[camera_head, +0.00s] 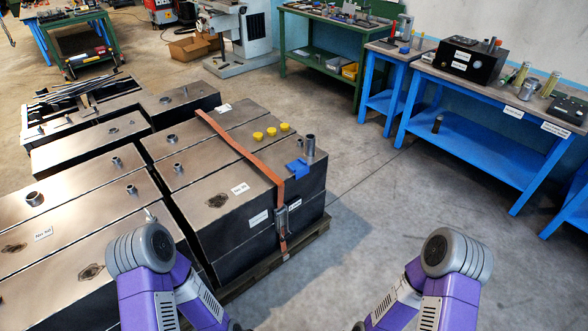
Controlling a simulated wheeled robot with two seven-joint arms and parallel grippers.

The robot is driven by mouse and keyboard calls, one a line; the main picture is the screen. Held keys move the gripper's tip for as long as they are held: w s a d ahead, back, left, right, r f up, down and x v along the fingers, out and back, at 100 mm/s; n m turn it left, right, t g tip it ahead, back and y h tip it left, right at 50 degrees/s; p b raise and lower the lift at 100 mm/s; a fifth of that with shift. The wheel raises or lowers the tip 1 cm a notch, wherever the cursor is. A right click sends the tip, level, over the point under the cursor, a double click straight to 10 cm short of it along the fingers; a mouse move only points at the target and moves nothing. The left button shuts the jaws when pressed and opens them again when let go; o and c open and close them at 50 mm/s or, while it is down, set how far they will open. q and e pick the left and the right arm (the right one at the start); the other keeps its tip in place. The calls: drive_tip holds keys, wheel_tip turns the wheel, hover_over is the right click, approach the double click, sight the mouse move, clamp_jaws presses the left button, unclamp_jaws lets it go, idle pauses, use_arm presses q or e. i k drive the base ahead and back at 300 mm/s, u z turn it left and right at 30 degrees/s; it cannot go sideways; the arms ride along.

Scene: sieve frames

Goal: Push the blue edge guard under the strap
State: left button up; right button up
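The blue edge guard (296,168) lies on the top of the strapped metal boxes, close to their right edge. It is just right of the strap, next to an upright metal pipe stub. The orange strap (238,148) runs across the box tops and down the front right side through a buckle (281,220). I cannot tell whether the guard touches the strap. My left and right arms show at the bottom of the head view. Both grippers are out of view.
More dark metal boxes (75,200) stand at the left. The strapped boxes rest on a wooden pallet (262,274). The floor to the right is clear, with a blue workbench (470,134) beyond.

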sight(300, 167)
drive_tip(key=z, duration=0.35)
drive_tip(key=i, duration=2.25)
drive_tip(key=u, duration=0.55)
